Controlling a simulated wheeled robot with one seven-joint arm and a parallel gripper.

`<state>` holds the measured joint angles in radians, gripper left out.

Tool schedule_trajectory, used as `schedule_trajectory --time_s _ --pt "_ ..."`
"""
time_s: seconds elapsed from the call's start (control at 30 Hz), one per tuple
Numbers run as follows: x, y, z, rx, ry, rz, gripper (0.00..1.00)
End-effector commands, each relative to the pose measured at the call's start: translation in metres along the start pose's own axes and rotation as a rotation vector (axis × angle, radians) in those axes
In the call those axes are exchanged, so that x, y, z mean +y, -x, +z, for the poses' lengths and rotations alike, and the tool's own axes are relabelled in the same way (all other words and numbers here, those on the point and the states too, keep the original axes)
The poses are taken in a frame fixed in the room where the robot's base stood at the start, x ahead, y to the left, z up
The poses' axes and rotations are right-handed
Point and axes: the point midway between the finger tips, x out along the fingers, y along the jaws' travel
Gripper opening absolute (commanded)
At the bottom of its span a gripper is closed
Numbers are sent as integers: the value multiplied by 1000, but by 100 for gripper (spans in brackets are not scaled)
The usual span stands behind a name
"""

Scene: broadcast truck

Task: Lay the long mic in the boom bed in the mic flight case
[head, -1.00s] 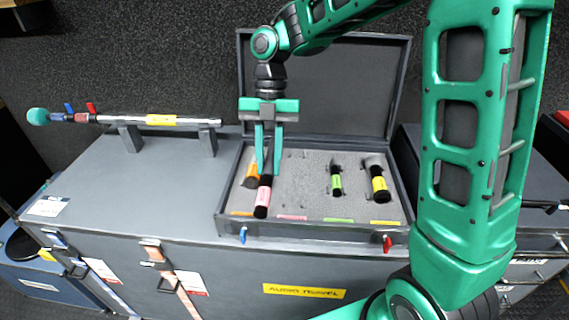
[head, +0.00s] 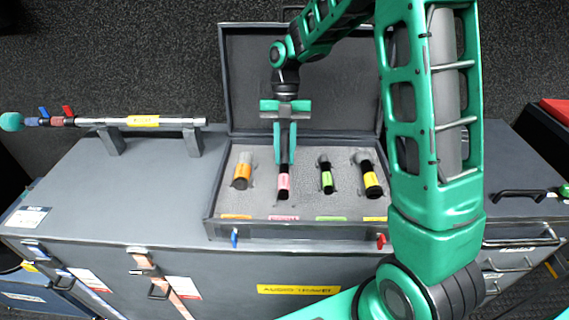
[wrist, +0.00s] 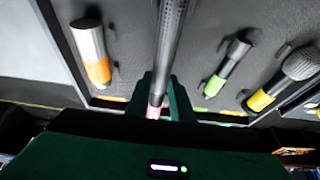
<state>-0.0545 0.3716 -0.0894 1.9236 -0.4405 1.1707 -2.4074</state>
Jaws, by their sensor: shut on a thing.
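The long mic (head: 283,182), a slim dark mic with a pink band, is in my gripper (head: 284,163). My gripper points down over the open mic flight case (head: 211,229), its fingers shut around the mic. The mic lies lengthwise between the orange and green mics, in line with the pink label (head: 283,218) on the front edge. In the wrist view its perforated grey shaft (wrist: 172,42) runs away between the fingers. The boom bed is mostly hidden under mic and fingers. I cannot tell whether the mic touches the foam.
Orange (head: 242,171), green (head: 326,176) and yellow-banded (head: 368,177) mics lie in the case. The raised lid (head: 345,90) stands behind. Left of the case, a boom pole (head: 168,121) rests on two supports on the trunk (head: 110,185).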

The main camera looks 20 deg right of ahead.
Motion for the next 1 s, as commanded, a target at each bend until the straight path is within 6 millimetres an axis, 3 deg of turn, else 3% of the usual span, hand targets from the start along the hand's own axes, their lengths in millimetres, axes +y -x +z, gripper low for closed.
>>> schedule_trajectory --time_s 0.4,0.7,0.73,0.8,1.0 --pt "0 -37 16 0 1 -1 0" --pt "0 -38 17 0 0 0 0" --pt "0 -39 17 0 0 0 26" --pt "-1 -38 17 0 0 0 40" --pt "-1 -38 17 0 0 0 40"
